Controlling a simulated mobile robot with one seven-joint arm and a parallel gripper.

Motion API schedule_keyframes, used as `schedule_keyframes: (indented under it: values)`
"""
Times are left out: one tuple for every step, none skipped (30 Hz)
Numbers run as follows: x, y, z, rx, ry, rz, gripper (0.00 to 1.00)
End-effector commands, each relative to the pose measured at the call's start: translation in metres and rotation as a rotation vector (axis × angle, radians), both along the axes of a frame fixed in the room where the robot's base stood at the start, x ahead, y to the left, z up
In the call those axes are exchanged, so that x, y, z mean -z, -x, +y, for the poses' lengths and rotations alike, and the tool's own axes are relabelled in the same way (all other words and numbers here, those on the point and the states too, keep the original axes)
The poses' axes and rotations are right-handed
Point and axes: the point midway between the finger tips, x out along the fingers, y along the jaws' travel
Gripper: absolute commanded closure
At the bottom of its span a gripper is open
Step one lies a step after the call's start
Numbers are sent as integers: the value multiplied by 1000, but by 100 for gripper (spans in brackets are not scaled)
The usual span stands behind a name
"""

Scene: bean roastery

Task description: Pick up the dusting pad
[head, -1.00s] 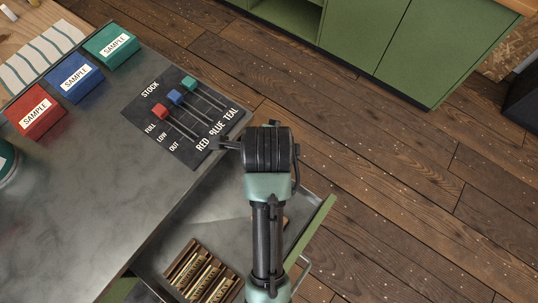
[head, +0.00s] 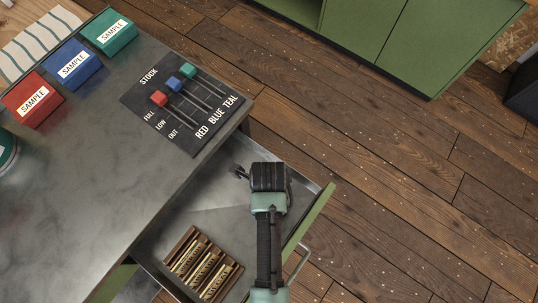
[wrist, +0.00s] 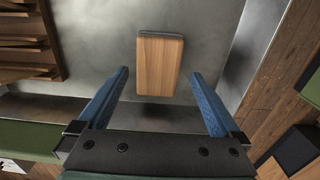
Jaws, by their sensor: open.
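The dusting pad, a wood-topped block (wrist: 160,62) with a dark edge, lies in the open drawer (head: 205,208). In the wrist view it sits upper centre, with a dark shadow beside it. My gripper (wrist: 160,74) is open and empty, its two blue fingers apart on either side of the pad's outline. Clear gaps show between the pad and both fingers, and how far above it they are is hard to judge. In the head view my arm hides the pad, and my fingers cannot be made out.
A wooden rack (head: 202,262) with labelled pieces stands in the drawer, also at the wrist view's left (wrist: 28,42). The drawer walls are close by. The metal counter (head: 100,190) holds red, blue and teal sample boxes and a stock slider board (head: 180,130).

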Motion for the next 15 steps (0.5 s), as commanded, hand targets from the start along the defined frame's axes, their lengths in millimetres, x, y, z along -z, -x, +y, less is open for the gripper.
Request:
schedule_keyframes:
  values:
    - [9,4,0,-1,0,5,0]
    - [14,5,0,-1,-1,6,0]
    - [20,6,-1,-1,-1,6,0]
    - [25,6,-1,-1,-1,4,0]
    - [29,5,-1,-1,0,4,0]
    - [34,5,-1,-1,0,4,0]
    - [36,5,-1,-1,0,2,0]
    - [38,5,-1,-1,0,1,0]
    - [40,5,-1,-1,0,1,0]
    - [41,5,-1,-1,0,1,0]
    - [42,5,-1,-1,0,1,0]
    - [42,4,-1,-1,0,0,0]
    - [41,4,-1,-1,0,0,0]
    - [41,4,-1,-1,0,0,0]
    - [41,4,-1,-1,0,0,0]
